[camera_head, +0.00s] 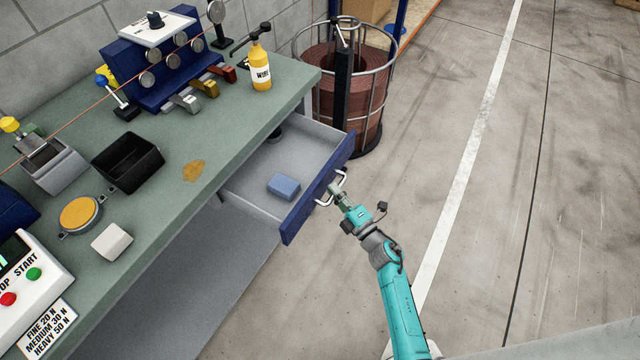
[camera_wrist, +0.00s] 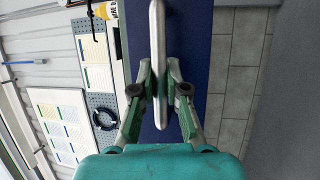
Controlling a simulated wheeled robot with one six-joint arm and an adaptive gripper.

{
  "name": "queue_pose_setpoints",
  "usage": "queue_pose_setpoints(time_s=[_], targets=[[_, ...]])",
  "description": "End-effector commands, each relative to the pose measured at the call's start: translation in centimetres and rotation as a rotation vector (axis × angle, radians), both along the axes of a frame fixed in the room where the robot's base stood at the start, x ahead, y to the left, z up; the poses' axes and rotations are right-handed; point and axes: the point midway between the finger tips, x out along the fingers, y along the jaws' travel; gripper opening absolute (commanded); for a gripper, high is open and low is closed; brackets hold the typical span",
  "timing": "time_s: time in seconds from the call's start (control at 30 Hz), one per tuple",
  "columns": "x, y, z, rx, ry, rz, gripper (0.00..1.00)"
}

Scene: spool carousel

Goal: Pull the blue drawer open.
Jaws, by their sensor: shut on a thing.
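The blue drawer (camera_head: 318,187) is pulled out from under the green workbench, with its grey inside showing. A pale blue block (camera_head: 283,186) lies in it, and a small dark round thing (camera_head: 275,132) sits towards its back. My gripper (camera_head: 333,187) is at the drawer's front, shut on its silver handle (camera_head: 341,176). In the wrist view my gripper's two fingers (camera_wrist: 160,92) close on the handle bar (camera_wrist: 157,40) from both sides, with the blue drawer front (camera_wrist: 190,45) behind it.
The green workbench (camera_head: 225,140) holds a yellow bottle (camera_head: 260,65), a black bin (camera_head: 128,162), a white block (camera_head: 111,241) and a control box. A wire cage with a copper-coloured spool (camera_head: 365,95) stands beyond the drawer's far end. The floor to the right is clear.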

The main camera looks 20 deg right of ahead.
Motion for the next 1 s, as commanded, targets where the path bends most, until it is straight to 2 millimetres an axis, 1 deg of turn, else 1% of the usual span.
queue_pose_setpoints(time_s=[0.03, 0.1, 0.23, 0.67, 0.7, 0.77, 0.8, 1.0], targets=[[-0.6, -0.4, -0.1, 0.000, 0.002, -0.004, 0.00], [-1.0, -0.8, -0.1, 0.000, 0.002, -0.003, 0.00], [-1.6, -1.2, -0.1, 0.000, 0.002, -0.002, 0.00], [-1.8, -1.4, -0.1, 0.001, 0.002, -0.002, 0.00], [-1.8, -1.4, -0.1, 0.001, 0.002, -0.002, 0.20], [-1.8, -1.4, -0.1, 0.001, 0.002, -0.002, 0.35], [-1.8, -1.4, -0.1, 0.001, 0.002, -0.002, 0.39], [-1.8, -1.3, 0.0, 0.000, 0.001, -0.001, 0.39]])
